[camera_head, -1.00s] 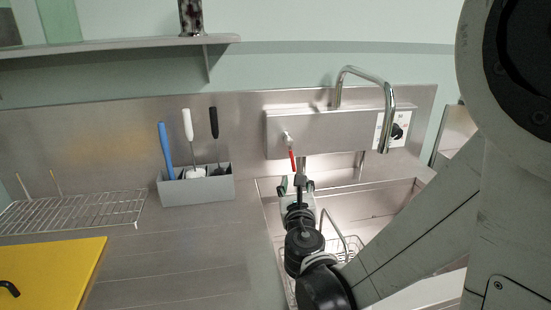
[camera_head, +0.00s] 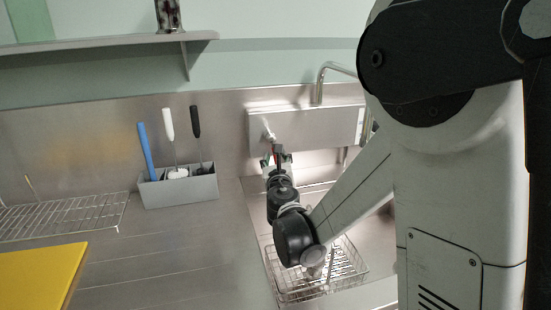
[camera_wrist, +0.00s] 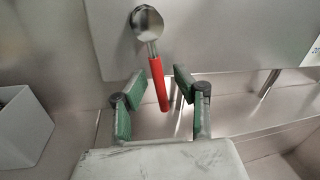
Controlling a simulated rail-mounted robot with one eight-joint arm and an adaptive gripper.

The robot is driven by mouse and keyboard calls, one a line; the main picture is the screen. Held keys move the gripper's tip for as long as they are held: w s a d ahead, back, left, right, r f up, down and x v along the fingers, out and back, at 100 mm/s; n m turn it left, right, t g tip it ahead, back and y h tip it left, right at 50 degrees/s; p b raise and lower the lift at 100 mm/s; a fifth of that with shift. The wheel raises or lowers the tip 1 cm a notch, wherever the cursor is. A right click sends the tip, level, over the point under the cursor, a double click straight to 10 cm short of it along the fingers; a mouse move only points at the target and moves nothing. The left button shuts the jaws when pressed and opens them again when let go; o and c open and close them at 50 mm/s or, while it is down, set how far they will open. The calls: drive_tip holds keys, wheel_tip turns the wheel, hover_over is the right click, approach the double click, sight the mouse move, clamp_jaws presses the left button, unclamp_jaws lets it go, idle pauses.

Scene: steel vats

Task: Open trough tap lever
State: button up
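The trough tap lever (camera_wrist: 158,83) has a red handle hanging down from a round metal knob (camera_wrist: 147,23) on the front of the steel box panel in the wrist view. In the head view the knob (camera_head: 267,128) shows, and my gripper mostly hides the red handle. My gripper (camera_wrist: 159,100) is open, its green-padded fingers on either side of the handle's lower end. The handle is nearer the left finger, and I see no clear contact. In the head view my gripper (camera_head: 277,160) is just below the knob.
The steel panel (camera_head: 310,128) carries a curved spout (camera_head: 318,85), partly hidden by my arm. A wire basket (camera_head: 345,265) sits in the trough below. A grey holder (camera_head: 180,190) with brushes stands at left, beside a wire rack (camera_head: 70,215) and yellow board (camera_head: 35,280).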

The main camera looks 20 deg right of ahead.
clamp_jaws()
